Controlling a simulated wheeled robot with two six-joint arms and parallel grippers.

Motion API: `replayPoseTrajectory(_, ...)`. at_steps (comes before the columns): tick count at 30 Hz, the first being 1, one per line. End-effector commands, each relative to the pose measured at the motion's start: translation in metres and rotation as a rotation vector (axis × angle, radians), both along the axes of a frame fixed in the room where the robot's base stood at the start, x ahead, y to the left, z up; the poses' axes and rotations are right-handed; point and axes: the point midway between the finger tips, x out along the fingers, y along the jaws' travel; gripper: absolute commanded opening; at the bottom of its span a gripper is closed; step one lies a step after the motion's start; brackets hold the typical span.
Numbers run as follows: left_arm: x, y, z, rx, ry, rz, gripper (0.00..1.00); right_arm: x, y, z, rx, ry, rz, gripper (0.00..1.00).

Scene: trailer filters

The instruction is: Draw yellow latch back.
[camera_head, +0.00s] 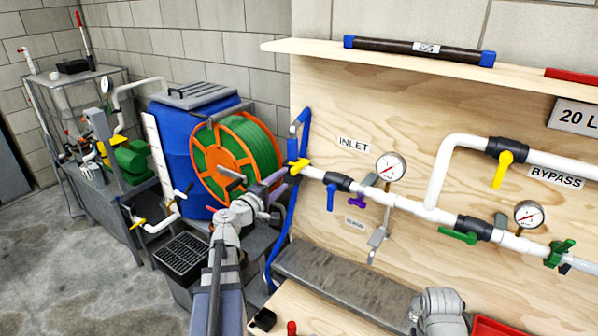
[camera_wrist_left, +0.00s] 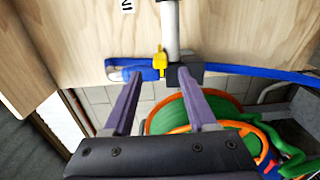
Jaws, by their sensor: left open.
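The yellow latch (camera_head: 299,165) sits at the left end of the white inlet pipe, where a blue hose joins it. In the left wrist view the latch (camera_wrist_left: 159,63) is small and upright beside a dark coupling (camera_wrist_left: 184,75). My left gripper (camera_head: 279,184) is open, just left of and below the latch. In the wrist view its two purple fingers (camera_wrist_left: 160,78) point toward the latch, which lies between and just beyond the tips. I see no clear contact. My right gripper cannot be made out in these views.
The blue hose (camera_head: 291,215) hangs below the latch. A hose reel with an orange rim (camera_head: 196,160) and a blue barrel (camera_head: 170,140) stand behind my left arm. A blue-handled valve (camera_head: 331,197) and a gauge (camera_head: 391,167) are to the right on the wooden panel.

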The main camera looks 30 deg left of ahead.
Motion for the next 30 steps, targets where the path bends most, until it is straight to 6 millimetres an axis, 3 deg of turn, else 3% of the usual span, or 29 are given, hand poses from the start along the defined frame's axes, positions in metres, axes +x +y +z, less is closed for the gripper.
replayPoseTrajectory(6,0.037,-0.002,0.0,0.001,0.001,-0.004,0.57,0.0,0.0,0.0,0.0,0.0,0.0,0.0)
replayPoseTrajectory(13,0.064,-0.005,0.0,0.001,0.001,-0.003,0.57,0.0,0.0,0.0,0.0,0.0,0.0,0.0)
replayPoseTrajectory(26,0.072,-0.007,0.0,0.001,0.001,-0.003,0.57,0.0,0.0,0.0,0.0,0.0,0.0,0.0)
replayPoseTrajectory(30,0.072,-0.007,0.0,0.001,0.001,-0.003,0.43,0.0,0.0,0.0,0.0,0.0,0.0,0.0)
